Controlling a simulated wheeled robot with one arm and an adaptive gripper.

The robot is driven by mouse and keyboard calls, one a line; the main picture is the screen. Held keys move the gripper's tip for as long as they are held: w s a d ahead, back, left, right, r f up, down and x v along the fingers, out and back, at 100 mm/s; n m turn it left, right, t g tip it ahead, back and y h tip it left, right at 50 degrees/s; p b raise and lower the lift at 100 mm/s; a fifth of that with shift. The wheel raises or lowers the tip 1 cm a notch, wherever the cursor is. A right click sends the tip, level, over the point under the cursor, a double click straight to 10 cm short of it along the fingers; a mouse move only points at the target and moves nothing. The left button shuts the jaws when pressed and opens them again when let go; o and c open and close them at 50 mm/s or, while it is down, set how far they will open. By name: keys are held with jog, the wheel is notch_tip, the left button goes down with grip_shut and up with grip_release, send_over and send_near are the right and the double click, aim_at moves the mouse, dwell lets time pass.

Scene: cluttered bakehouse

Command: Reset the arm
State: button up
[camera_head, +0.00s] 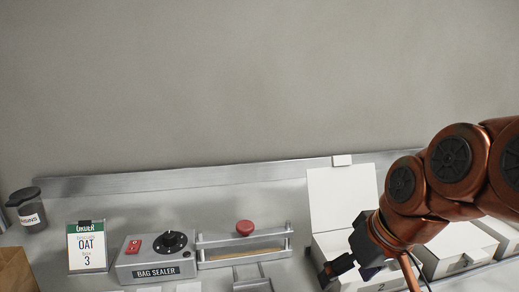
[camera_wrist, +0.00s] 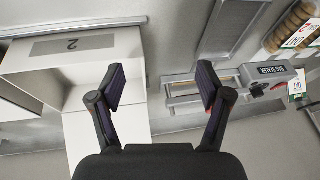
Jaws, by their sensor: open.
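My gripper (camera_head: 340,268) is at the lower right of the head view, in front of an open white box (camera_head: 341,197) with its lid raised. In the wrist view my gripper (camera_wrist: 161,88) has its two fingers spread wide, with nothing between them. The white box (camera_wrist: 75,68), labelled 2, lies to the left of the fingers there and looks empty where its inside shows. My copper-coloured arm comes in from the right and hides part of the boxes.
A bag sealer (camera_head: 157,257) with a red-knobbed press bar (camera_head: 245,228) stands left of my gripper. An oat card (camera_head: 87,247) and a dark-lidded jar (camera_head: 29,209) stand further left. More white boxes (camera_head: 456,246) stand right, under my arm. A grey wall closes the back.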

jog(key=s+d+f+m+g+h+p, duration=0.1)
jog(key=s+g+p, duration=0.1)
jog(key=s+p, duration=0.3)
jog(key=s+d+f+m+g+h+p, duration=0.1)
jog(key=s+d+f+m+g+p, duration=0.1)
jog(key=s+p, duration=0.4)
jog(key=s+g, duration=0.1)
jog(key=s, duration=0.4)
jog(key=shift+s+d+h, duration=0.15)
jog(key=shift+s+h, duration=0.05)
jog(key=shift+h, duration=0.2)
